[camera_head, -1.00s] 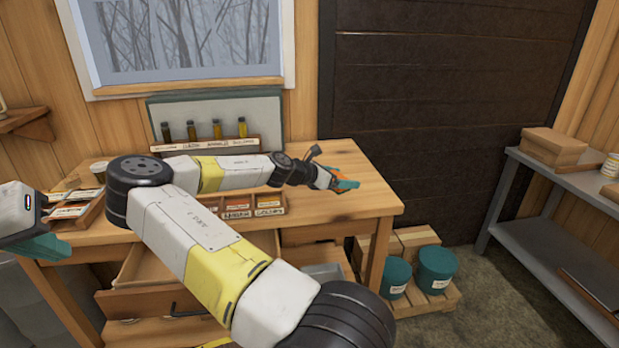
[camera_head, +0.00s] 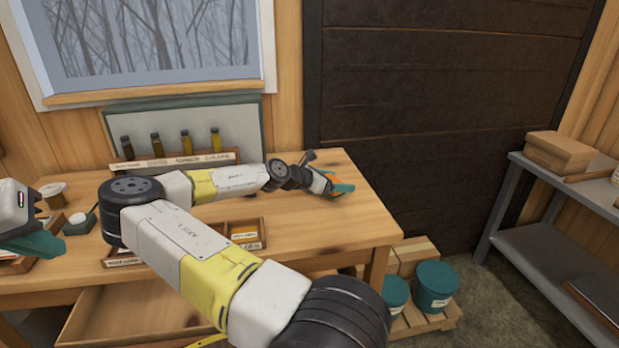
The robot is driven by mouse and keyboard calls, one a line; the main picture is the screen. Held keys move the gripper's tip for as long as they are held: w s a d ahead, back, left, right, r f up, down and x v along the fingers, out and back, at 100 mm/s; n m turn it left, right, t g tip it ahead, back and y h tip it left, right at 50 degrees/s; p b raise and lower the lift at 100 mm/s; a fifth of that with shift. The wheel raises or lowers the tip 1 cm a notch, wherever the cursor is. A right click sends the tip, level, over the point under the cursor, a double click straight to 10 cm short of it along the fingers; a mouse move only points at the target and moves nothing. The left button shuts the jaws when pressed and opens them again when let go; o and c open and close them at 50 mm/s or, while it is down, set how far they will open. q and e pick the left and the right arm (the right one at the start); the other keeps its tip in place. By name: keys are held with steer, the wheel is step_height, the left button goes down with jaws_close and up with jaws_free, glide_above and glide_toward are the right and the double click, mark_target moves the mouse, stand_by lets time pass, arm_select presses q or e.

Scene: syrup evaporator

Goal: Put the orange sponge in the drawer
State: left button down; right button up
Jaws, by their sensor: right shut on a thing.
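The orange sponge (camera_head: 328,178) shows only as a small patch of orange at my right gripper, over the right end of the wooden table. My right gripper (camera_head: 340,189), with teal fingers, is shut on it; the fingers and wrist hide most of it. Whether the sponge touches the tabletop, I cannot tell. A wooden drawer (camera_head: 135,312) stands pulled out below the table's front edge, at the lower left of the picture. My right arm hides its right part. My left gripper (camera_head: 32,240) is at the left edge, over the table's left end, partly cut off; its opening is unclear.
The table (camera_head: 345,225) holds a rack of several syrup bottles (camera_head: 185,145) at the back and a labelled wooden tray (camera_head: 248,233) partly behind my arm. A grey shelf (camera_head: 550,240) stands further right.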

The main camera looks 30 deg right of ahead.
steer(key=shift+f, duration=1.3)
steer(key=o, duration=1.3)
steer(key=shift+f, duration=0.1)
